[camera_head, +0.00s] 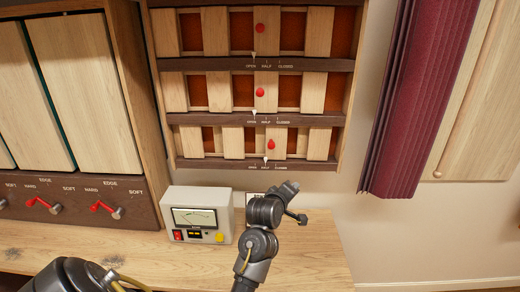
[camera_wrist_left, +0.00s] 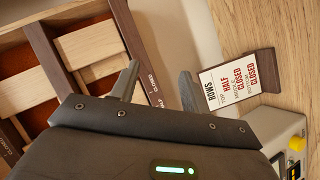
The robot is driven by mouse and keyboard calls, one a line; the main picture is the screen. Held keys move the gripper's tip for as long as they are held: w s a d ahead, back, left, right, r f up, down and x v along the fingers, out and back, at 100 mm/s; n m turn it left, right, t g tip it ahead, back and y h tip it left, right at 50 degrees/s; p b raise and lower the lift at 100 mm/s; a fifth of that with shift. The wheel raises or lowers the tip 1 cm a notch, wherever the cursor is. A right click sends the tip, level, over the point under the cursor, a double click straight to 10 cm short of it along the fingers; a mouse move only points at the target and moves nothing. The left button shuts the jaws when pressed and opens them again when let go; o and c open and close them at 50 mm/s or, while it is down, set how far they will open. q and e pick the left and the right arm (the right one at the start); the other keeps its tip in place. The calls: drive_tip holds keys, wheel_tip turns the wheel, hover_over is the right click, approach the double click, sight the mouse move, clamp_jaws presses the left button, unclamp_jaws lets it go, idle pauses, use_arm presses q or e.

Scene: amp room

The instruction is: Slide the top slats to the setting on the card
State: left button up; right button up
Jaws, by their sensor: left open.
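The slatted panel on the wall has three rows, each with a red knob and a white pointer over an OPEN, HALF, CLOSED scale. The top slats' knob (camera_head: 260,28) is at the upper middle, with its pointer at OPEN. The middle knob (camera_head: 260,92) also has its pointer at OPEN. The bottom knob (camera_head: 271,144) has its pointer near HALF. The card (camera_wrist_left: 228,84) reads top HALF, middle CLOSED, bottom CLOSED. My left gripper (camera_wrist_left: 159,72) is open and empty, below the panel in the head view and apart from the knobs. My right gripper is out of view.
A meter box (camera_head: 196,214) stands on the wooden bench (camera_head: 150,262) left of my left wrist. A cabinet (camera_head: 92,105) with red-handled levers is at the left. A maroon curtain (camera_head: 420,90) hangs right of the panel. The wall between is bare.

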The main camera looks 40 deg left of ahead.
use_arm(q)
drive_tip(key=w+a+r+n+t+y, duration=0.15)
drive_tip(key=r+n, duration=0.25)
drive_tip(key=r, duration=0.5)
drive_tip(key=a+r+n+t+y, duration=0.1)
drive_tip(key=a+r+n+t, duration=0.2)
drive_tip(key=r, duration=0.7)
drive_tip(key=w+a+r+n+y, duration=0.1)
drive_tip(key=a+r+n+y, duration=0.15)
drive_tip(key=r+n, duration=0.45)
drive_tip(key=n+t+y+p, duration=0.1)
drive_tip(key=n+y+p, duration=0.2)
drive_tip(key=n+p, duration=0.45)
approach(259, 28)
drive_tip(key=shift+n, duration=0.85)
drive_tip(key=b+x, duration=0.1)
drive_tip(key=x, duration=0.9)
drive_tip(key=shift+w+a+r, duration=0.1)
drive_tip(key=shift+w+r, duration=0.05)
drive_tip(key=shift+w, duration=0.15)
drive_tip(key=shift+w+a, duration=0.2)
drive_tip(key=shift+w, duration=0.15)
clamp_jaws()
